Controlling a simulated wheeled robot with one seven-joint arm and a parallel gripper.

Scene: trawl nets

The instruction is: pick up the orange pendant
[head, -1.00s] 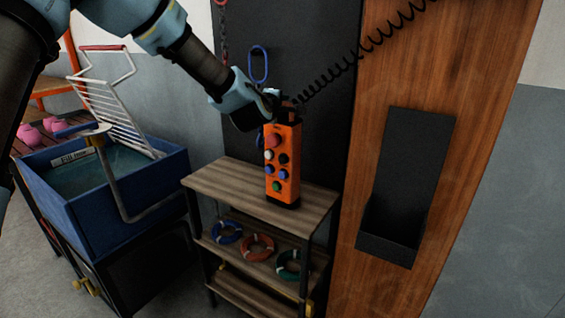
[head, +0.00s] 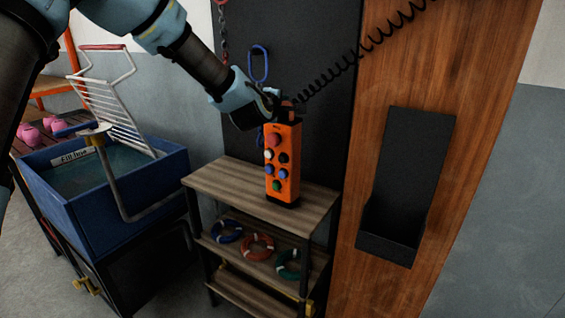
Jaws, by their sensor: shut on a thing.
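The orange pendant (head: 283,163) is an upright control box with a red knob and several coloured buttons on its front. Its dark base is at or just above the wooden top of the shelf; I cannot tell if it touches. A black coiled cord runs from its top up to the right. My gripper (head: 284,109) is at the pendant's top end, reaching in from the upper left, and is shut on it. The fingertips are partly hidden by the wrist.
The wooden shelf (head: 215,182) holds blue, red and green rings on a lower board. A black wall holder (head: 412,165) is empty on the wooden panel at right. A blue water tub (head: 160,178) with a white rack stands at left. A blue link (head: 260,64) hangs behind.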

